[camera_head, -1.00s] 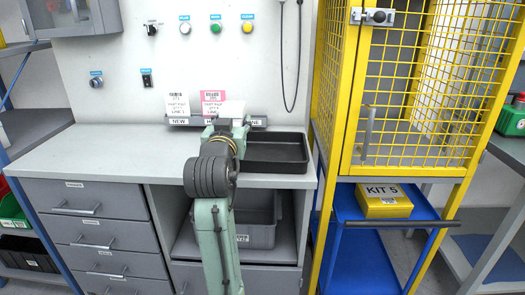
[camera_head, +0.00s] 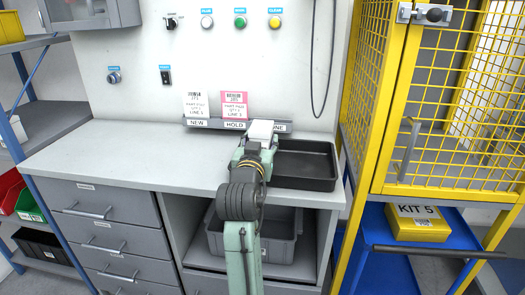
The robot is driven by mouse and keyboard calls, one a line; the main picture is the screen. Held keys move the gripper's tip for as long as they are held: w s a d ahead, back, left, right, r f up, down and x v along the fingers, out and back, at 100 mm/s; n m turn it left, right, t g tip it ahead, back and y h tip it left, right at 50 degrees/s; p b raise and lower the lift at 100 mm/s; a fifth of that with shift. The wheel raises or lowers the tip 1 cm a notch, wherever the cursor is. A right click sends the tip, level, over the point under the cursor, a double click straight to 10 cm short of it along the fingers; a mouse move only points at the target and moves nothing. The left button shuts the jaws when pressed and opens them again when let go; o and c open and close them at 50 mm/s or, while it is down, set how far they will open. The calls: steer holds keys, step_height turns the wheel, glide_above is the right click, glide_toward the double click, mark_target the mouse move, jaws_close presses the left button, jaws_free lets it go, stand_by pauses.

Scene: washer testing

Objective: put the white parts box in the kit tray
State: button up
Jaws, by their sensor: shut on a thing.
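The white parts box (camera_head: 261,130) shows at the far end of my arm, above the worktop near the label rail. My gripper (camera_head: 258,141) is shut on it; the arm hides the fingers and the lower part of the box. A black open tray (camera_head: 318,184), which looks like the kit tray, sits on the worktop just to the right of my gripper. Its visible inside is empty. The box is at the tray's left back side; I cannot tell whether it overlaps the tray's rim.
A rail (camera_head: 212,126) with NEW and HOLD labels and two cards runs along the back panel. Bare worktop (camera_head: 120,155) lies to the left. A yellow mesh cage (camera_head: 400,190) stands close on the right. A yellow KIT 5 box (camera_head: 418,228) rests on a blue cart (camera_head: 375,240).

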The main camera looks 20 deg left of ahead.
steer(key=shift+f, duration=1.45)
steer(key=shift+f, duration=0.2)
steer(key=o, duration=1.3)
steer(key=shift+r, duration=0.25)
steer(key=shift+s+f, duration=0.1)
steer(key=shift+s, duration=0.2)
steer(key=b+v, duration=0.2)
steer(key=v, duration=0.9)
steer(key=shift+s+d, duration=0.15)
